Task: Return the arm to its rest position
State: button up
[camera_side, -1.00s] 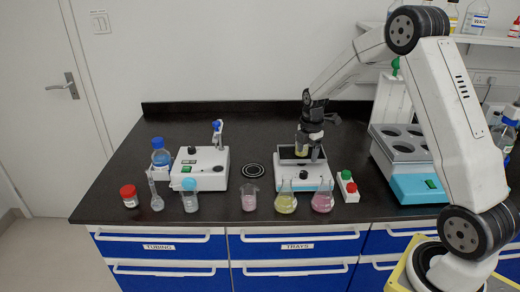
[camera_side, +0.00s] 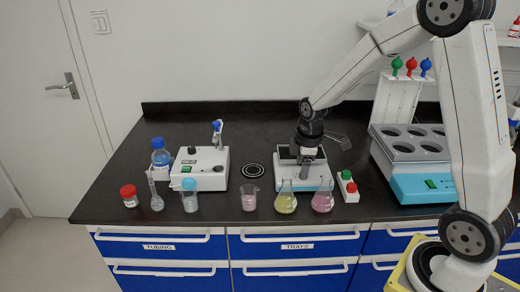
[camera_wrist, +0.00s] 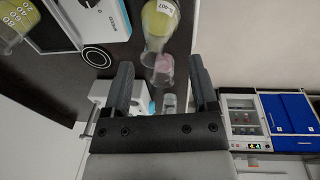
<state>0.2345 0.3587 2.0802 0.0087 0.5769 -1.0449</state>
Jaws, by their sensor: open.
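In the side view my gripper (camera_side: 309,160) hangs at the white stirrer unit (camera_side: 303,184), in front of its dark top. In the wrist view both fingers of my gripper (camera_wrist: 162,75) stand wide apart, with nothing held between them. A yellow-filled beaker (camera_wrist: 10,28) with white graduations shows at the top left edge of the wrist view, beside the stirrer unit (camera_wrist: 100,18). My arm arches up and over to the right.
A yellow flask (camera_side: 286,202), a pink flask (camera_side: 322,202) and a pink beaker (camera_side: 249,203) stand along the front. Bare bench (camera_side: 240,125) lies behind.

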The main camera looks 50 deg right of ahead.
jog(key=s+a+m+t, duration=0.1)
jog(key=s+a+m, duration=0.8)
jog(key=s, duration=0.2)
jog(key=shift+a+r, duration=0.15)
jog(key=shift+r, duration=0.1)
